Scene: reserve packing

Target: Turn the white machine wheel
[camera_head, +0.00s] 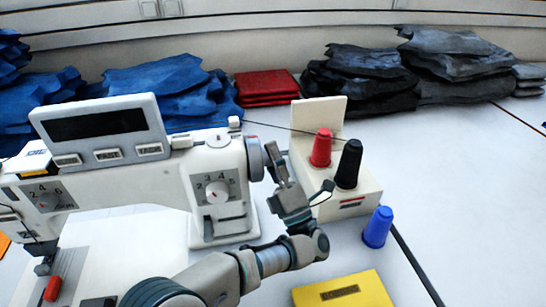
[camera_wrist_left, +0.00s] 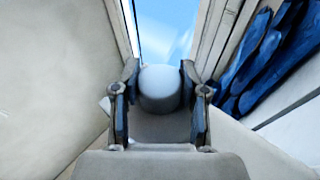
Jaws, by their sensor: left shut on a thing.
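The white sewing machine (camera_head: 130,180) stands at the left of the head view. Its wheel (camera_head: 255,158) is at the right end of the machine body, partly hidden by my gripper. My left gripper (camera_head: 276,163) reaches up from below and is at the wheel. In the left wrist view a rounded white part, which looks like the wheel (camera_wrist_left: 160,88), sits between the two fingers of my left gripper (camera_wrist_left: 159,75). The fingers are shut on it from both sides. My right gripper is not in view.
A white stand (camera_head: 355,188) just right of the gripper holds a red cone (camera_head: 321,148) and a black cone (camera_head: 348,165). A blue cone (camera_head: 377,227) and a yellow box (camera_head: 343,291) are nearby on the table. Folded blue (camera_head: 165,85), red (camera_head: 267,87) and dark (camera_head: 360,80) cloth lies behind.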

